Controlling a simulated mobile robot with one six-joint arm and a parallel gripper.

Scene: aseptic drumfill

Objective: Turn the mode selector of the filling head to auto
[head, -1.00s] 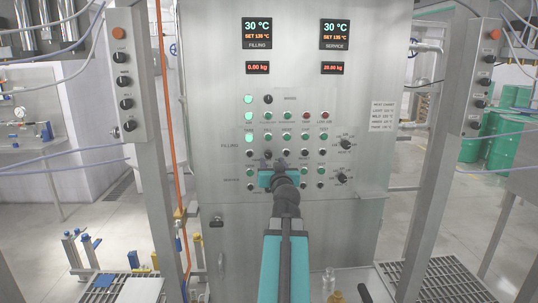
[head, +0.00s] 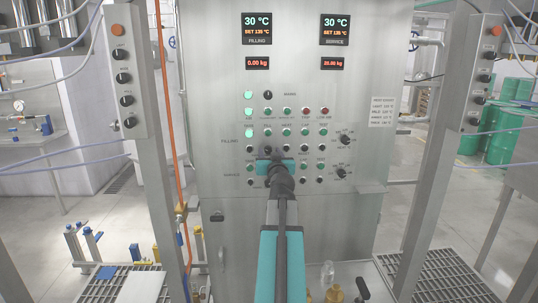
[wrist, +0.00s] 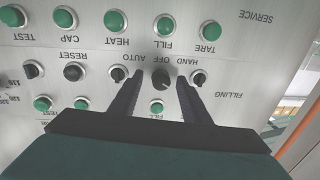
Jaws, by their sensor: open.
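The mode selector (wrist: 160,79) is a dark round knob on the grey panel in the wrist view. Its labels AUTO, OFF and HAND appear upside down around it. I cannot tell which way its pointer faces. My gripper (wrist: 157,78) is open, with one dark finger on each side of the knob; contact cannot be made out. In the head view my gripper (head: 269,153) is in front of the FILLING row, and its body and my arm hide the selector and part of the panel below.
Green buttons (wrist: 116,21) and small black switches (wrist: 198,77) surround the knob closely. Two larger dials (head: 342,173) sit right on the panel. Posts with control boxes (head: 124,75) flank the panel. Bottles (head: 327,275) stand low in front.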

